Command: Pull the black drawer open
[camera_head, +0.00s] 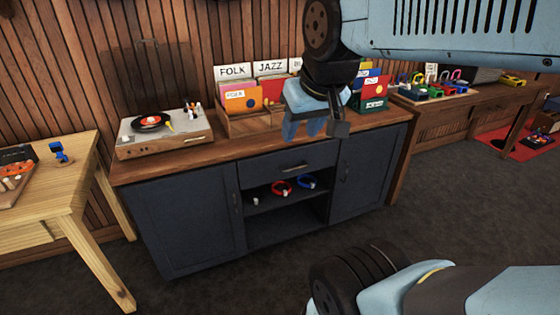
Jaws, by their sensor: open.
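The black drawer (265,172) is in the upper middle of a dark cabinet (190,220) with a wooden top. Its front looks flush with the cabinet, so it appears closed. A small metal bar handle (295,168) sits on the drawer front. My gripper (314,130) points downward at the end of my light blue arm. It is open with nothing seen between its fingers. In the picture it is just above the drawer handle, overlapping the cabinet top's front edge. It does not appear to touch the handle. Its exact distance from the cabinet is hard to tell.
A turntable (163,132) and record bins (232,124) stand on the cabinet top. Below the drawer, an open shelf holds a red ring-shaped item (281,188) and a blue one (306,182). A wooden table (75,185) is at left. Dark carpet (235,285) before the cabinet is clear.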

